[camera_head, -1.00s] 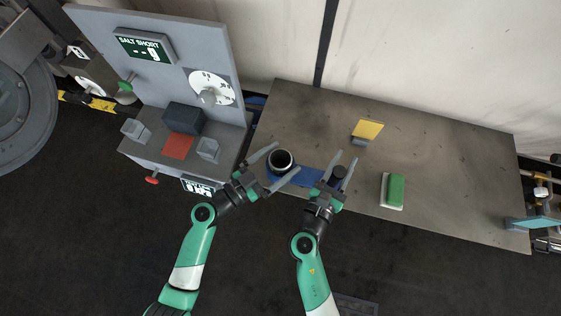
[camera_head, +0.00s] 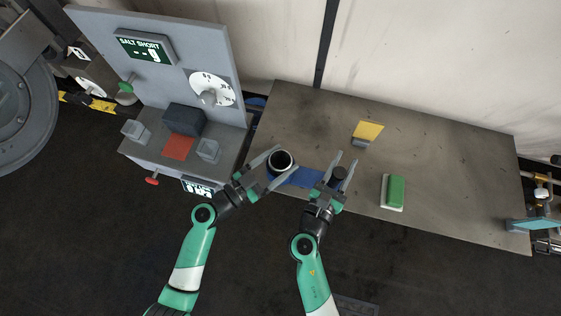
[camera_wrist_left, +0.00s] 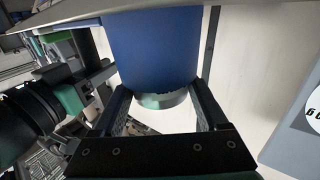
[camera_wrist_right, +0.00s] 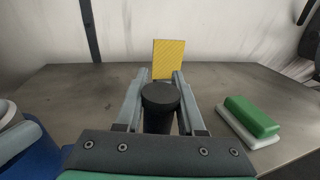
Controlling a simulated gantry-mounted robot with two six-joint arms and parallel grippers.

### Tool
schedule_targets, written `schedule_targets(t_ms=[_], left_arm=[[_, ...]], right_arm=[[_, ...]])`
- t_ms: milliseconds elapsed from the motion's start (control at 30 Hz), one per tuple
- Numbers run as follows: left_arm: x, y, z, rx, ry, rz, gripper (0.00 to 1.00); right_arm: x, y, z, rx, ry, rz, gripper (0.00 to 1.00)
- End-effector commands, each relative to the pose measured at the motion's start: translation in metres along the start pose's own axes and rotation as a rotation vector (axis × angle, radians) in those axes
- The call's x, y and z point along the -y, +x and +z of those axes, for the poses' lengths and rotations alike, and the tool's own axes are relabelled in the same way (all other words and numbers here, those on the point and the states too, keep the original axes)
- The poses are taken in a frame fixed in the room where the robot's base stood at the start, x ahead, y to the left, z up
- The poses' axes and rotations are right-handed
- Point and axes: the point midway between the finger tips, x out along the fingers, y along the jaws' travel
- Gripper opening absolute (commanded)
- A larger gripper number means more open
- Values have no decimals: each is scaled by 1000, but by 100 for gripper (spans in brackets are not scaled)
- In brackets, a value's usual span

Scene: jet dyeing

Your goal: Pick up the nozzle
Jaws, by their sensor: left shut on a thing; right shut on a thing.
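A hollow round piece (camera_head: 281,161) with a pale rim and dark bore stands at the table's left front. In the left wrist view its body is a blue cylinder (camera_wrist_left: 155,50) with a grey-white ring at one end. My left gripper (camera_head: 287,157) is shut on it, one finger on each side. My right gripper (camera_head: 347,157) is shut on a black cylinder (camera_head: 339,173) with a wider round cap. It also shows between the fingers in the right wrist view (camera_wrist_right: 160,97). I cannot tell from looks alone which of these is the nozzle.
A blue flat piece (camera_head: 305,178) lies between the grippers on the grey table (camera_head: 450,160). A yellow panel (camera_head: 368,130) stands behind, and a green-and-white block (camera_head: 393,191) lies to the right. The grey panel station (camera_head: 200,50) is close on the left. The table's right part is largely clear.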

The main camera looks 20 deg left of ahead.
Motion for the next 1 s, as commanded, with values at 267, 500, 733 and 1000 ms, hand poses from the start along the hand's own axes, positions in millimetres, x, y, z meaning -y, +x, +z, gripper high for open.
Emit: schedule_targets(t_ms=[267,500,733,1000], left_arm=[[0,0,-30,-7,6,-1,0],[0,0,-84,-7,7,0,0],[0,0,-101,-3,1,-1,0],[0,0,-101,-3,1,0,0]], right_arm=[[0,0,0,-1,0,0,0],[0,0,-1,-1,0,0,0],[0,0,-1,-1,-1,0,0],[0,0,-1,-1,0,0,54]])
